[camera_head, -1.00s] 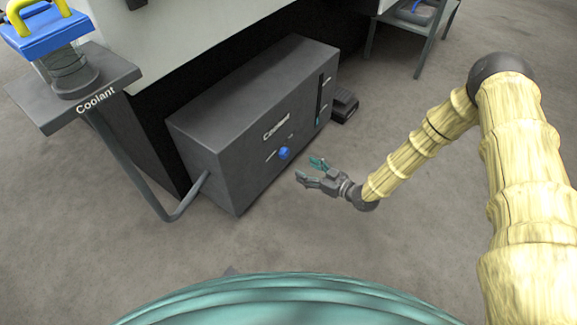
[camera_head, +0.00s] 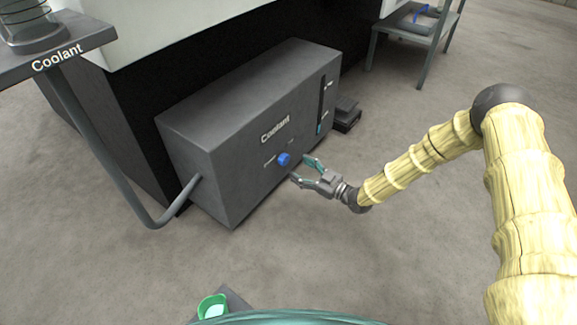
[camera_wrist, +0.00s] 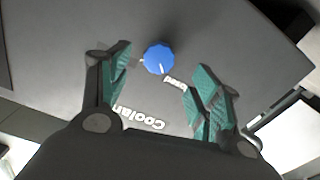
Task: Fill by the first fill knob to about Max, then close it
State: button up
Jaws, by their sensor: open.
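The blue fill knob (camera_head: 283,159) sits on the front face of the dark grey Coolant tank (camera_head: 207,119). In the wrist view the knob (camera_wrist: 159,59) lies ahead, between the lines of my two fingers, with a white mark pointing toward the printed label beside it. My gripper (camera_head: 303,170) is open and empty, just in front of the knob and apparently apart from it; its teal finger pads also show in the wrist view (camera_wrist: 160,92). A dark vertical level gauge (camera_head: 322,104) is on the tank's right end, teal in its lower part. Its small markings are too small to read.
A Coolant shelf (camera_head: 62,62) with a clear vessel (camera_head: 32,30) stands at upper left, its pipe (camera_head: 112,160) running to the tank. A black pedal-like block (camera_head: 347,118) lies right of the tank. A green cup (camera_head: 212,306) is at the bottom edge.

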aim_at(286, 161)
jog(key=b+x, duration=0.2)
jog(key=x, duration=0.4)
jog(key=shift+w+a+b, duration=0.15)
jog(key=shift+b, duration=0.15)
jog(key=c, duration=1)
